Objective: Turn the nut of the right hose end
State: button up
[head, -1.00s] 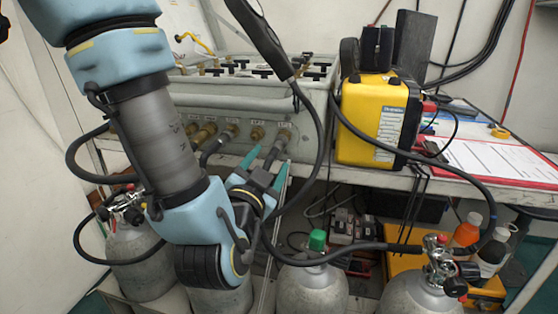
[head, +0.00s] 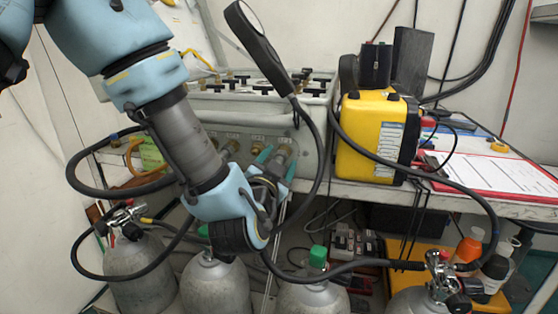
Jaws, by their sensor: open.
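The right hose end's nut (head: 283,152) is at the rightmost port on the front of the pale air panel (head: 312,150). My gripper (head: 276,158) is open at this port, with one teal finger to the left of the nut and the other to the right. I cannot tell whether either finger touches the nut. The hose below the nut is mostly hidden behind my gripper and wrist. Brass ports (head: 231,147) show to the left, partly covered by my arm.
A black hose (head: 318,180) hangs close to the right of my gripper. Gas cylinders (head: 215,285) stand below the bench. A yellow case (head: 375,140) and a clipboard (head: 485,168) are on the bench at right. Black hoses loop at left.

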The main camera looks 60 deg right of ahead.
grip_shut()
dwell(0.3)
jog(key=shift+n+b, duration=0.3)
jog(key=shift+b, duration=0.1)
jog(key=shift+f+n+b, duration=0.15)
jog(key=shift+n+b, duration=0.45)
jog(key=n+b, duration=0.3)
jog(key=shift+n, duration=0.3)
jog(key=n+b, duration=0.4)
jog(key=n, duration=0.2)
jog(key=n+b, duration=0.4)
jog(key=n, duration=0.2)
jog(key=shift+n, duration=0.3)
jog(key=n+b, duration=0.2)
jog(key=n, duration=0.3)
jog(key=shift+n+b, duration=0.3)
jog(key=shift+b, duration=0.1)
